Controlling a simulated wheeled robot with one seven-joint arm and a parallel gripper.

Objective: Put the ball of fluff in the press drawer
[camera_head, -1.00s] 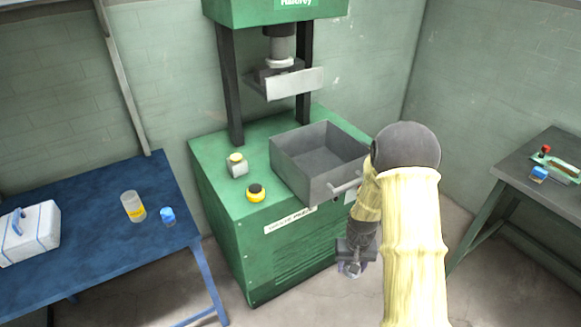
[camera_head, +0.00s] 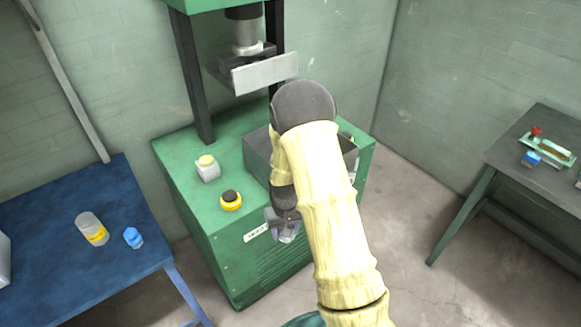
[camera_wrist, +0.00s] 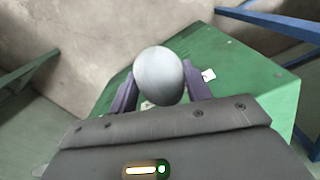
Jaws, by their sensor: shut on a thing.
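The ball of fluff (camera_wrist: 159,76) is a pale grey round ball between the two purple fingers of my gripper (camera_wrist: 158,88) in the wrist view. My gripper (camera_head: 286,228) is shut on it. In the head view my gripper is in front of the green press (camera_head: 215,250), near its front face and below the drawer; the ball is hard to make out there. The grey press drawer (camera_head: 257,150) is an open-topped box on the press top. My arm hides much of its middle and front.
A black and yellow button (camera_head: 231,200) and a yellow-topped white box (camera_head: 207,169) sit on the press. The metal press plate (camera_head: 264,73) hangs above. A blue table (camera_head: 60,230) with a jar (camera_head: 91,229) stands left, a dark table (camera_head: 540,150) right. Floor between is clear.

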